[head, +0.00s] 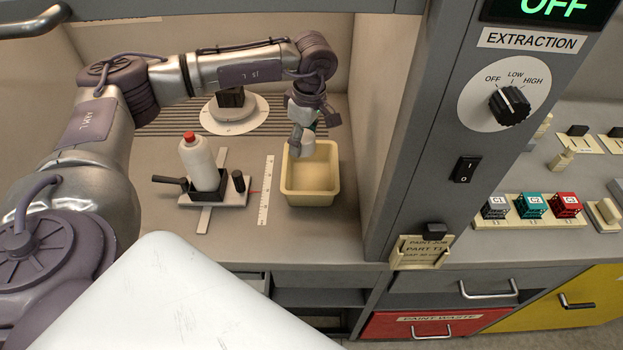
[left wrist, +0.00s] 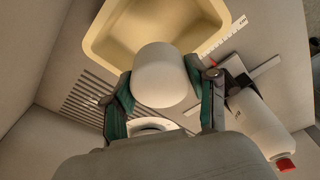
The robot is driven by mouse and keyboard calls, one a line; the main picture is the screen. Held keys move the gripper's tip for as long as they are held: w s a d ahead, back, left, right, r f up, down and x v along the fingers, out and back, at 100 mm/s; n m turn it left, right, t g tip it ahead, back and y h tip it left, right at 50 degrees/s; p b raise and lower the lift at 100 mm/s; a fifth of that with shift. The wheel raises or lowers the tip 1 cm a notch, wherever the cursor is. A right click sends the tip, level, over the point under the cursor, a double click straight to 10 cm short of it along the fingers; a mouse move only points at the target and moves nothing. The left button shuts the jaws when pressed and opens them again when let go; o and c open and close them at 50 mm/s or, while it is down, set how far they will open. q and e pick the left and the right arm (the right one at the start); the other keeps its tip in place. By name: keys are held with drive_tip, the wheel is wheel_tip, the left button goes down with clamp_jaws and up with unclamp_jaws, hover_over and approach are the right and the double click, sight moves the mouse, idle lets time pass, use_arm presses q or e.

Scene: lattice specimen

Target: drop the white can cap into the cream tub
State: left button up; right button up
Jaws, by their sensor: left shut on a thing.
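The white can cap (left wrist: 162,75) is between the fingers of my left gripper (head: 303,128), which is shut on it. The cap also shows in the head view (head: 307,146), over the back part of the cream tub. The cream tub (head: 311,198) is an open rectangular box on the booth floor. In the left wrist view the tub (left wrist: 105,45) lies beyond the cap, and the cap covers part of its near rim. My right gripper is in neither view.
A white can with a red nozzle (head: 198,163) stands in a dark holder (head: 222,184) left of the tub. A white ruler strip (head: 266,190) lies between them. A round turntable with a dark block (head: 234,115) is behind. The booth's right wall (head: 375,125) rises beside the tub.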

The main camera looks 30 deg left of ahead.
use_arm(q)
drive_tip(key=shift+f, duration=0.75)
drive_tip(key=o, duration=1.2)
drive_tip(key=shift+c, duration=0.2)
drive_tip(key=r, duration=0.4)
drive_tip(key=d+r, duration=0.1)
drive_tip(key=r, duration=0.7)
drive_tip(key=shift+d, duration=0.25)
